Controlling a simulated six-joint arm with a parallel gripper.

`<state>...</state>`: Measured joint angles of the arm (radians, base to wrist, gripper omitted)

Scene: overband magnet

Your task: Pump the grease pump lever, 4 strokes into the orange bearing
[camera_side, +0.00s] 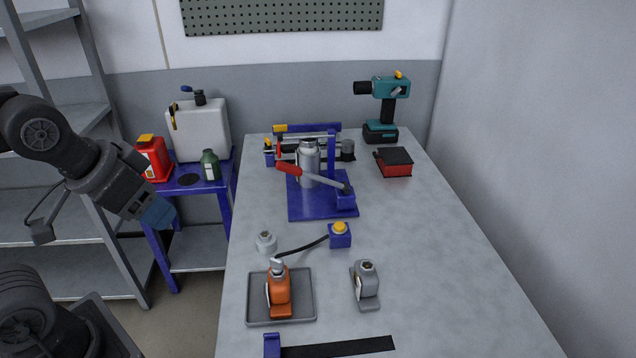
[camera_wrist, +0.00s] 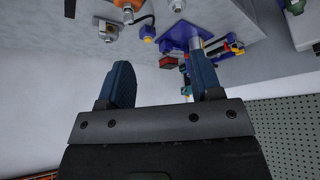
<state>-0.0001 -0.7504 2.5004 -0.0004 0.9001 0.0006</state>
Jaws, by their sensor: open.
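The grease pump stands on a blue base plate (camera_side: 310,206) on the bench, with a silver cylinder (camera_side: 308,157). Its lever (camera_side: 325,181) slopes up to the left from a blue pivot block and ends in a red grip (camera_side: 288,168). The orange bearing (camera_side: 279,293) sits in a grey tray (camera_side: 306,310) nearer the camera, with a silver nozzle (camera_side: 277,267) on its top. My gripper (camera_side: 158,213) is open and empty, left of the bench and apart from the pump. In the wrist view, my gripper (camera_wrist: 163,85) has its fingers spread, and the blue base plate (camera_wrist: 178,42) shows beyond.
A black hose runs from the nozzle to a blue block with a yellow cap (camera_side: 340,235). A grey bearing (camera_side: 366,287) stands right of the tray. A teal drill (camera_side: 385,105) and a red box (camera_side: 394,162) stand at the back. A blue side table (camera_side: 188,178) holds containers.

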